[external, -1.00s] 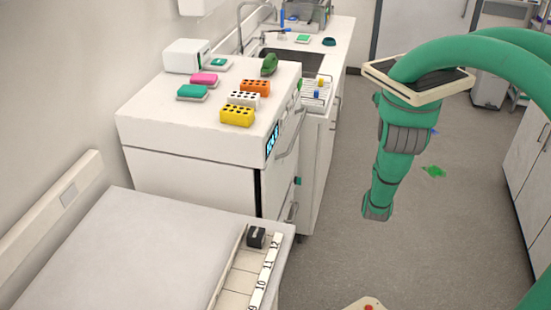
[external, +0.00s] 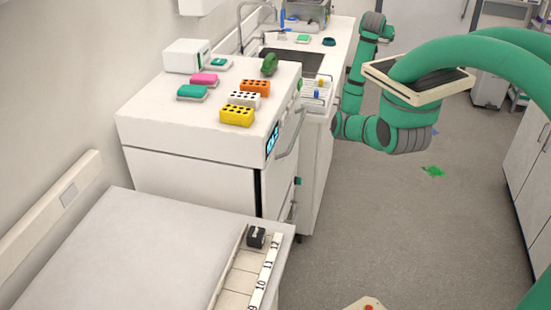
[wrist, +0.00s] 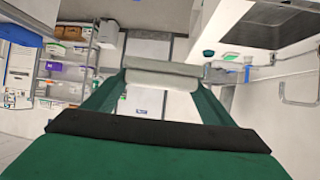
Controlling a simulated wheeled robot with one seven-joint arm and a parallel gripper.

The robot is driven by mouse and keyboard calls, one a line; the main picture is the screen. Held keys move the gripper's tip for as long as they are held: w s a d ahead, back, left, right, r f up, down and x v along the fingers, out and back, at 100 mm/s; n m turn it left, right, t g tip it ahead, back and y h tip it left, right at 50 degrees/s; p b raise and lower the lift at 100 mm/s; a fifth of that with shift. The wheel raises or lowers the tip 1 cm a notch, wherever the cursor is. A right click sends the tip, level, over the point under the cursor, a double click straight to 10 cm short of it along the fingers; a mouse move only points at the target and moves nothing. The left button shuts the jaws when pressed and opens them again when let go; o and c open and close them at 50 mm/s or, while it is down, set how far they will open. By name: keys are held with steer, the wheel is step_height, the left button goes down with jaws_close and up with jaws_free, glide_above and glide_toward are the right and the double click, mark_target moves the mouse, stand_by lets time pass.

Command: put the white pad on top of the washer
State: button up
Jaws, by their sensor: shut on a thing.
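The washer (external: 190,180) is the white machine left of centre in the external view, with a flat top and a small dark display on its front edge. Its top bears several sponges and block racks. In the wrist view my gripper (wrist: 163,79) is shut on a pale pad (wrist: 160,83), which spans the gap between the green fingertips. The pad looks white to light grey, and part of it is hidden. In the external view the pad and fingertips cannot be made out; my arm is bent upward, right of the washer, by the sink counter.
On the washer top are a pink sponge (external: 204,79), an orange rack (external: 255,87), a white rack (external: 243,99) and a yellow rack (external: 237,115). A white box (external: 186,56) stands at the back. The front left of the top is clear. A sink (external: 292,60) lies behind.

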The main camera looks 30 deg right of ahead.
steer(key=s+a+r+m+g+h, duration=0.1)
steer(key=a+r, duration=0.5)
steer(key=r, duration=0.6)
steer(key=s+a+r, duration=0.1)
steer(key=a+r, duration=0.5)
steer(key=r, duration=0.6)
steer(key=w+a+r+n+t+y, duration=0.1)
steer(key=w+a+r, duration=0.1)
steer(key=a, duration=0.8)
steer(key=w+a+r+n+t+y, duration=0.1)
steer(key=a+r, duration=0.1)
steer(key=a, duration=0.8)
steer(key=n+t+y, duration=0.3)
steer(key=n+y, duration=0.1)
steer(key=n, duration=0.1)
glide_above(180, 111)
step_height(180, 111, down, 27)
steer(key=shift+s+f, duration=0.15)
steer(key=shift+f, duration=2.95)
steer(key=shift+f, duration=0.5)
steer(key=o, duration=1.2)
